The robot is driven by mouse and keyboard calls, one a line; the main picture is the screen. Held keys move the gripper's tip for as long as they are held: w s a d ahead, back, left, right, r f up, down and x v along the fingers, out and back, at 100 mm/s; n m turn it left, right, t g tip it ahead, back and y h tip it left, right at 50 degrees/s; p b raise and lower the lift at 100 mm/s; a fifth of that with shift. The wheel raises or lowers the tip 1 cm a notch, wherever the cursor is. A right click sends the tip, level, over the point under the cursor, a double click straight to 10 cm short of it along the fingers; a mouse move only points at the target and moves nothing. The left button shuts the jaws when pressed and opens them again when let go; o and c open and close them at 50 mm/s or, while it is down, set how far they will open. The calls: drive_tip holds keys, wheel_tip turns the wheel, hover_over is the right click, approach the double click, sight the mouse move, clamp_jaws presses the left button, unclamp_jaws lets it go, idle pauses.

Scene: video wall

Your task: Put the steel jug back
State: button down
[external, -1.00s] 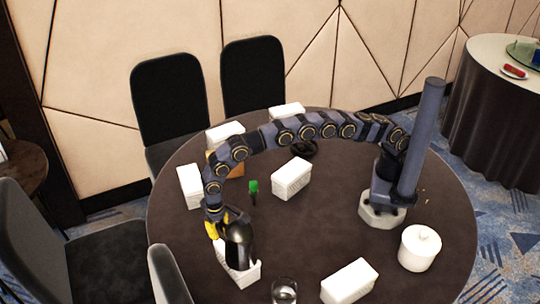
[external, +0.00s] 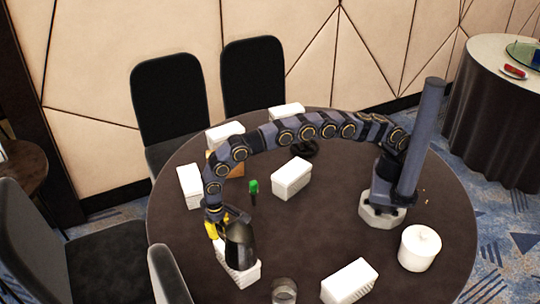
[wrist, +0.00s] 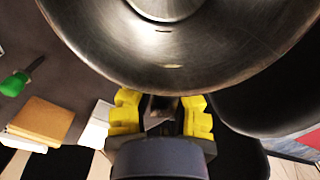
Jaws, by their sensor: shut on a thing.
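The steel jug (external: 240,246) is a dark, shiny, rounded vessel near the front left of the table in the external view. In the wrist view its large metal body (wrist: 170,62) fills the top of the picture. My gripper (external: 216,228), with yellow fingers, is at the jug's left side in the external view. In the wrist view my gripper (wrist: 160,115) is shut on a narrow dark part of the jug, which looks like its handle. The jug overlaps a white box (external: 246,277) in the external view; I cannot tell whether they touch.
A glass (external: 284,292) and a white box (external: 349,281) stand at the front of the dark round table (external: 325,240). A chair (external: 170,276) is close at front left.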

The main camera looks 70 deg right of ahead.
wheel_tip(320, 180, up, 6)
drive_tip(key=shift+f, duration=0.2)
drive_tip(key=s+d+m, duration=0.3)
drive_tip(key=s+d, duration=0.5)
drive_tip(key=d, duration=0.2)
drive_tip(key=s+d+m, duration=0.2)
drive_tip(key=s+d, duration=0.5)
drive_tip(key=d, duration=0.4)
wheel_tip(320, 180, down, 16)
drive_tip(key=shift+a+r, duration=0.15)
idle(0.3)
drive_tip(key=c, duration=1.2)
unclamp_jaws()
drive_tip(key=shift+o, duration=0.2)
